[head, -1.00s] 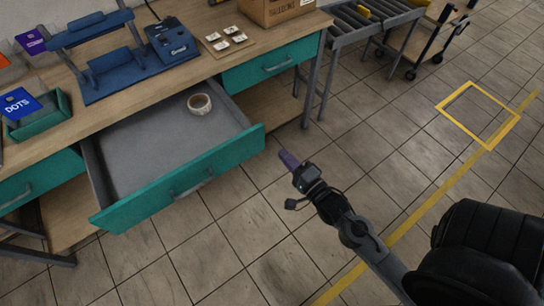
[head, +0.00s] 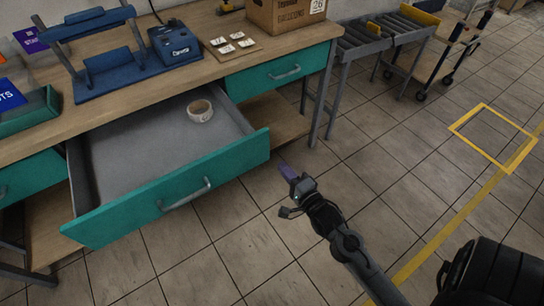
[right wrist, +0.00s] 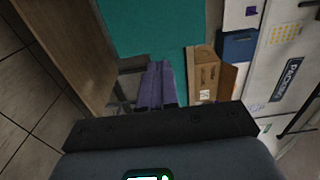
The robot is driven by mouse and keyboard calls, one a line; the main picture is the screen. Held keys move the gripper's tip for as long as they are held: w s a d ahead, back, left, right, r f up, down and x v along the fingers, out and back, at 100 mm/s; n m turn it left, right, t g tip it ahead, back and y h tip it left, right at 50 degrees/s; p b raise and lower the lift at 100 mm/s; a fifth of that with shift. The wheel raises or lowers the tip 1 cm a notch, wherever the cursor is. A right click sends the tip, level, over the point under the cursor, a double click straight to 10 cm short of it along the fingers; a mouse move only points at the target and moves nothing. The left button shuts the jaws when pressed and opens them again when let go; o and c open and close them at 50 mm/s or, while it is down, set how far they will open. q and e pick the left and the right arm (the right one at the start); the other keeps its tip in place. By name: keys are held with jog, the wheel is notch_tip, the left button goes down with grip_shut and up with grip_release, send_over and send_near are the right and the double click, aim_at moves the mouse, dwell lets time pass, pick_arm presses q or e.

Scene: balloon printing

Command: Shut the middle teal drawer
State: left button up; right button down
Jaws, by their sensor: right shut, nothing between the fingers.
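The middle teal drawer (head: 112,222) is pulled well out from under the wooden workbench (head: 120,100). Its front has a grey bar handle (head: 186,194). A roll of tape (head: 200,110) lies inside, near the back right. My right gripper (head: 284,169) is shut and empty, with purple fingers. It is just right of the drawer front's right end, apart from it in the head view. In the right wrist view the shut fingers (right wrist: 155,86) point past a teal panel (right wrist: 150,25). My left gripper is not in view.
Another teal drawer (head: 280,70) is shut at the right, and one (head: 30,178) is at the left. On the bench are a blue stand (head: 125,62), a cardboard box (head: 285,14) and a small board (head: 229,44). A roller conveyor (head: 360,40) stands right. Tiled floor in front is clear.

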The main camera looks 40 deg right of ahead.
aim_at(267, 147)
jog(key=b+x, duration=0.2)
jog(key=x, duration=0.4)
jog(key=shift+w, duration=0.15)
jog(key=shift+w+d+b, duration=0.15)
jog(key=shift+w+b, duration=0.15)
jog(key=shift+w, duration=0.15)
jog(key=shift+w, duration=0.1)
